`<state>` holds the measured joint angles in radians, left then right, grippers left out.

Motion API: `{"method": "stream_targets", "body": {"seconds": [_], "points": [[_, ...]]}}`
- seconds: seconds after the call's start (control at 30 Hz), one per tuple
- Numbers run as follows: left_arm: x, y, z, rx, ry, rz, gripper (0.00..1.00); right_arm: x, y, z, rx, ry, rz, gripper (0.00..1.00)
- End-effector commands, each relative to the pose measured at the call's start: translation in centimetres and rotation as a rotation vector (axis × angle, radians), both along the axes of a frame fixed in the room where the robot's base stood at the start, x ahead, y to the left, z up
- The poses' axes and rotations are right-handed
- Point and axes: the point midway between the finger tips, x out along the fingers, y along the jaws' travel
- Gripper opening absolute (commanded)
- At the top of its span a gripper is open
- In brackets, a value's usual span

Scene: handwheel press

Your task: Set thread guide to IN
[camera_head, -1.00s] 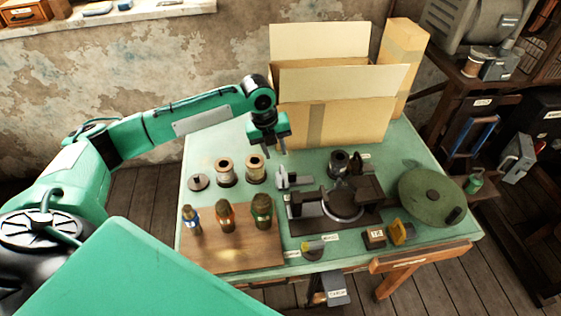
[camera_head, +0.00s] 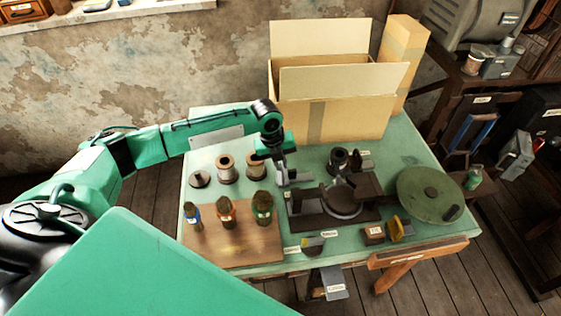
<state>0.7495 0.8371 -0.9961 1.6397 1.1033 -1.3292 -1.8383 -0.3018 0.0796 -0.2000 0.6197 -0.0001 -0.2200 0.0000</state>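My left gripper (camera_head: 279,168) reaches down over the work table, right at a small light-grey bracket (camera_head: 297,176) at the left rear of the dark press base. The bracket looks like the thread guide, but no IN or OUT mark on it can be read. The gripper partly hides the bracket. I cannot tell whether the fingers touch it or how far apart they are. The press (camera_head: 311,222) has a dark base with a round ring (camera_head: 343,203) at its middle. My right gripper is not in view.
Spools (camera_head: 225,168) stand left of the gripper. Several bottles (camera_head: 226,212) stand on a wooden board (camera_head: 240,250) in front. An open cardboard box (camera_head: 350,118) stands behind. A green handwheel disc (camera_head: 425,192) lies at the right. Small labelled blocks (camera_head: 374,234) line the front edge.

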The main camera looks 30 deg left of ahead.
Motion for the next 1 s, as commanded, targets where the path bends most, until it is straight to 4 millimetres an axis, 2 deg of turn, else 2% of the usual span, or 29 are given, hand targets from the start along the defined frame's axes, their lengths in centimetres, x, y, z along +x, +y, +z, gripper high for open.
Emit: {"method": "stream_targets", "body": {"seconds": [0.27, 0.7, 1.0], "points": [[0.3, -0.4, 0.0, -0.001, -0.001, 0.0, 0.0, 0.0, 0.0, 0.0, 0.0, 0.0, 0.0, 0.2], [4.7, -6.1, 0.1, -0.002, -0.001, 0.002, 0.0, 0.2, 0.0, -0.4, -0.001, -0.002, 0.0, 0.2], [5.2, -6.7, 0.1, -0.001, -0.003, 0.002, 0.0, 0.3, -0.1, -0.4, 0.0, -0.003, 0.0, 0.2]]}}
